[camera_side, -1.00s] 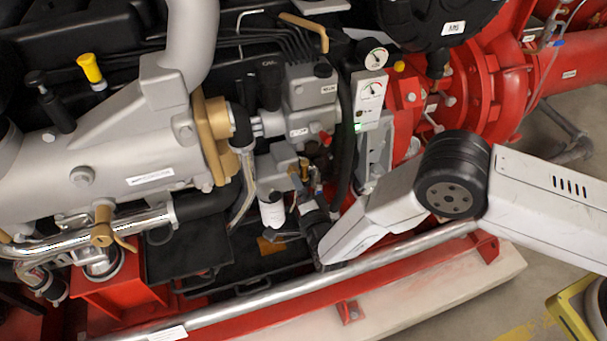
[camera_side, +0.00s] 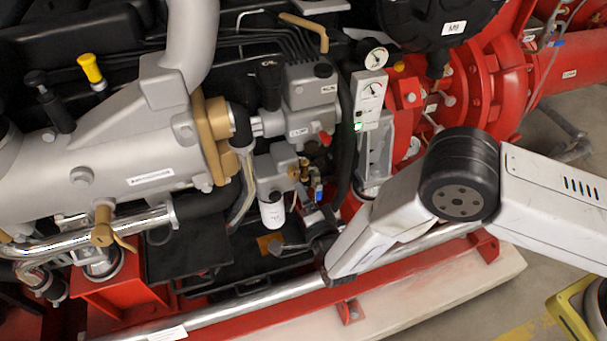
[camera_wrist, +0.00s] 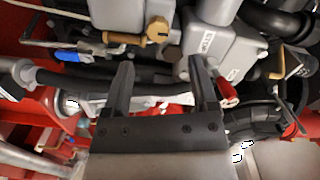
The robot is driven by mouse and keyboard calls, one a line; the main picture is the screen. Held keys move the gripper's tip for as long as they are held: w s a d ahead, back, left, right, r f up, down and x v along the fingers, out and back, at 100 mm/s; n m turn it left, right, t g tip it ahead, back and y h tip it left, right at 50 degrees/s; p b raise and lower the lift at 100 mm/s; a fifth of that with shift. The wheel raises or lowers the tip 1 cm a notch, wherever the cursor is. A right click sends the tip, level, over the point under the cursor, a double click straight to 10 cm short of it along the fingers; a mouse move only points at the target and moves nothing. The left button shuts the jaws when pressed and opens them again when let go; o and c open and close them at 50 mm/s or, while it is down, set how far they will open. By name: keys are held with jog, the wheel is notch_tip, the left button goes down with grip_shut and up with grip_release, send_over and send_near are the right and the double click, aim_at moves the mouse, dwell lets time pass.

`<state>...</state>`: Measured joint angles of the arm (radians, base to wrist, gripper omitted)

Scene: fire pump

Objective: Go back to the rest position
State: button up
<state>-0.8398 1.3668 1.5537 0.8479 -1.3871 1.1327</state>
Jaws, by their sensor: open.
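My gripper (camera_side: 298,236) is at the end of my arm, low in front of the engine in the side view. It sits above the chrome rail, to the right of the white filter cylinder (camera_side: 272,211). In the wrist view my gripper (camera_wrist: 160,75) shows two dark fingers standing apart with nothing held between them. Grey valve blocks (camera_wrist: 222,45) and a brass fitting (camera_wrist: 145,32) are beyond the fingertips. A red knob (camera_wrist: 228,93) shows just right of the right finger. In the side view the fingers are small and partly lost against dark parts.
The chrome rail (camera_side: 270,290) and red base frame run below my arm. The gauge panel (camera_side: 369,100) stands upright behind it. Red pump housing (camera_side: 490,85) is at upper right. Open floor (camera_side: 480,315) lies at lower right.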

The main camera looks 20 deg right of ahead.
jog(key=d+r+n+g+y, duration=0.1)
jog(key=d+r+n+g, duration=0.35)
jog(key=r, duration=0.25)
jog(key=d+r+n+g+y, duration=0.2)
jog(key=d+r+n+g, duration=0.15)
jog(key=r+n, duration=0.25)
jog(key=s+d+r+n+g+h, duration=0.1)
jog(key=s+d+r+n+g, duration=0.1)
jog(key=s+d, duration=0.6)
jog(key=s+d+r+n+g+h, duration=0.2)
jog(key=s+d+g, duration=0.3)
jog(key=s+d, duration=0.4)
jog(key=d, duration=0.6)
jog(key=shift+s+d, duration=0.25)
jog(key=shift+s, duration=0.05)
jog(key=shift+r, duration=0.1)
